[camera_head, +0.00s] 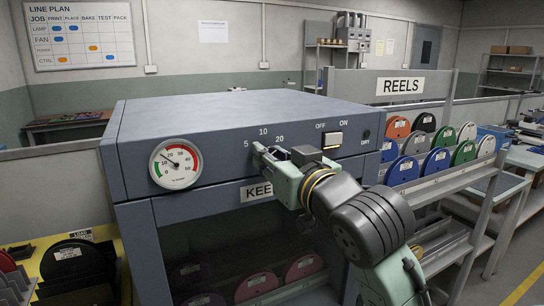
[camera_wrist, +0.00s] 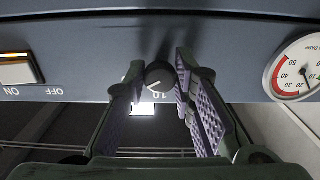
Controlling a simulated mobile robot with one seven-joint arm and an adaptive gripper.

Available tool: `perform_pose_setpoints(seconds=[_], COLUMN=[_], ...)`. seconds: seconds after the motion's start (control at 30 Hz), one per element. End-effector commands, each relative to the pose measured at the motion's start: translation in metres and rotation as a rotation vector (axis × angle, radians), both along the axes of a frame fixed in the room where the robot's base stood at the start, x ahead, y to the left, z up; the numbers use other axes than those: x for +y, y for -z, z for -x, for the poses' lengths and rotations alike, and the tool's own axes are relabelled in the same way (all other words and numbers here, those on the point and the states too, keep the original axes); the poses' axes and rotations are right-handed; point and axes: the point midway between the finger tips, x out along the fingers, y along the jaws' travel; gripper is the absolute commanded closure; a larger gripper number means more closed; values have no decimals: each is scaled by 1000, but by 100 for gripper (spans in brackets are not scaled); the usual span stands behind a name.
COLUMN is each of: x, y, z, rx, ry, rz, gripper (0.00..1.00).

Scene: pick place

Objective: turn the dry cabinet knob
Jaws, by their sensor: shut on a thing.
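The dry cabinet (camera_head: 215,127) is a blue-grey box with a dark front opening. Its small dark round knob (camera_wrist: 158,76) shows in the wrist view, upside down, with a pale mark on its face and the 10 label beside it. My gripper (camera_head: 266,156) reaches the cabinet's upper front panel just under the 5, 10, 20 scale (camera_head: 264,136). It hides the knob in the head view. In the wrist view its purple-padded fingers stand on both sides of the knob, shut on it.
A gauge (camera_head: 175,164) sits left of my gripper on the panel. The OFF/ON switch (camera_head: 331,140) and DRY lamp (camera_head: 366,134) are to its right. A rack of coloured reels (camera_head: 402,170) stands close on the right.

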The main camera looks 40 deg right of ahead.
Motion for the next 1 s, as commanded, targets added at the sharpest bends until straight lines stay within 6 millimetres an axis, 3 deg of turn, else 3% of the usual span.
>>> perform_pose_setpoints(seconds=[0.37,1.0], x=[0,0], y=[3,3], z=[0,0], rx=[27,163], ry=[-2,-2], rz=[121,680], gripper=[100,100])
